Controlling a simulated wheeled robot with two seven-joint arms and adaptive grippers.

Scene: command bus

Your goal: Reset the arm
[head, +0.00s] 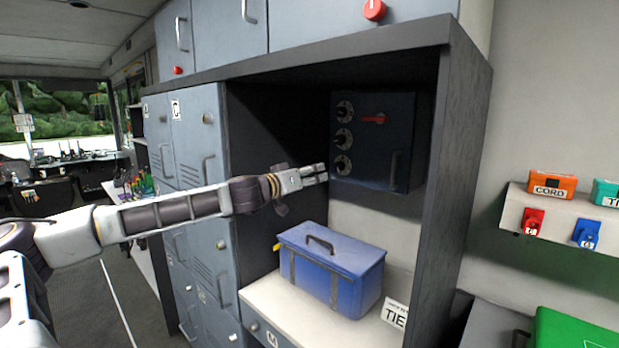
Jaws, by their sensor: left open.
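My left arm (170,212) reaches in from the left, stretched across the front of the lockers into an open cabinet recess. My left gripper (322,173) is open and empty at its end. I cannot tell whether the fingertips touch the box. My right gripper is not in view.
A blue toolbox (325,268) stands on the white counter (268,291) below the gripper, near a "TIE" card (395,313). Grey lockers (187,135) stand left of the recess. A dark frame post (458,170) bounds it at right. A shelf (560,212) holds orange and teal boxes.

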